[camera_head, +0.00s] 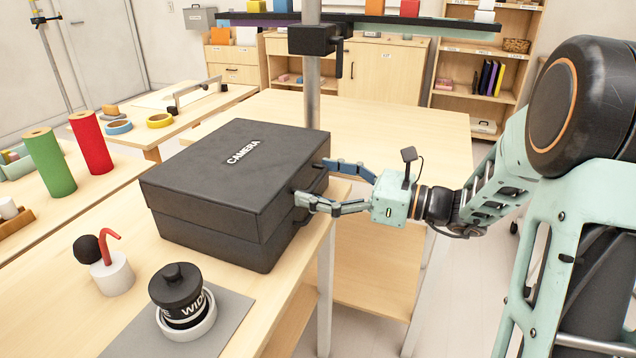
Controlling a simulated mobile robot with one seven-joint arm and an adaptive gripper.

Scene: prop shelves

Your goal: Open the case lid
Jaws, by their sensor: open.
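A black case (222,180) with "CAMERA" in white on its lid (240,150) stands on the wooden table. The lid is down and shut. My gripper (308,182) is at the case's right side, with its two fingers apart and pointing at that side. The fingertips are at or very near the case wall around the lid's edge. I cannot tell whether they touch it. The gripper holds nothing that I can see.
In front of the case are a black lens labelled "WIDE" (180,295) in a white ring on a grey mat (235,305), and a white pot (112,274) with a red bent tube. Green (50,163) and red (91,142) rolls stand left. A metal post (313,85) rises behind the case.

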